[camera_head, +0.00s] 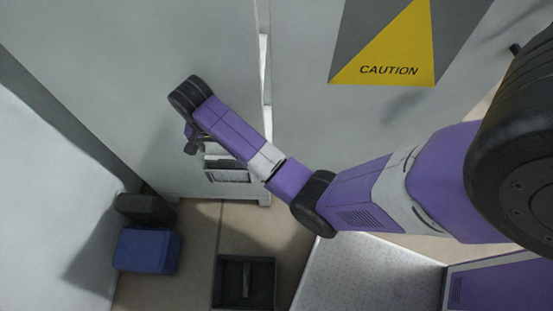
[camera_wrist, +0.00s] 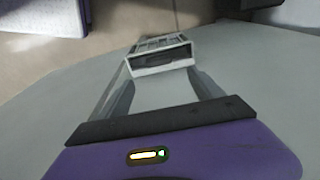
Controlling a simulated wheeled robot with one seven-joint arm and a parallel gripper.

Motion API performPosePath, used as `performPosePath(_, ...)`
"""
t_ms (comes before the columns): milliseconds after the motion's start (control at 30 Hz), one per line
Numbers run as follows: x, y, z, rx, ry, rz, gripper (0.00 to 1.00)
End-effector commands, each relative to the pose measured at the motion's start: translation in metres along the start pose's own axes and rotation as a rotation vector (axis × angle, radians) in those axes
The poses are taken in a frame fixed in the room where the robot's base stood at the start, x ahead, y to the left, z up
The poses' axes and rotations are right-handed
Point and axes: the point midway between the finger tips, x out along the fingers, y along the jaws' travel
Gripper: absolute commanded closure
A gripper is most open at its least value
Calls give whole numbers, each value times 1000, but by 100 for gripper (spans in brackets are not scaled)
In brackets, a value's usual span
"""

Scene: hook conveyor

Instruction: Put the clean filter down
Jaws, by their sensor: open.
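My gripper (camera_head: 194,140) is at the end of my bent purple arm, beside the grey cabinet wall and mostly hidden behind the wrist in the head view. In the wrist view its two fingers (camera_wrist: 163,85) stand apart and the jaws are open. A pale framed piece with a grid top and a dark slot in front (camera_wrist: 163,57) lies at and between the fingertips. In the head view a pale slatted piece (camera_head: 228,168) shows low on the cabinet, partly behind my arm. I cannot tell whether either is the clean filter, or whether the fingers touch it.
A dark open tray (camera_head: 217,285) with a dark item in it is on the tan floor. A blue box (camera_head: 146,252) and a black box (camera_head: 144,208) are at the left. The grey cabinet (camera_head: 120,60) and a caution-marked panel (camera_head: 300,120) stand close to my arm.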

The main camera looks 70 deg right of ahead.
Motion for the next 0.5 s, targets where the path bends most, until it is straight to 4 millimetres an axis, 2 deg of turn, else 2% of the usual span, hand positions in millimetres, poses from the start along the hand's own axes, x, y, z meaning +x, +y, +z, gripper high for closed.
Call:
performPosePath(167,23,8,24,-68,25,-53,24)
performPosePath(333,54,26,70,-213,106,-184,24)
performPosePath(500,62,52,114,-361,212,-321,24)
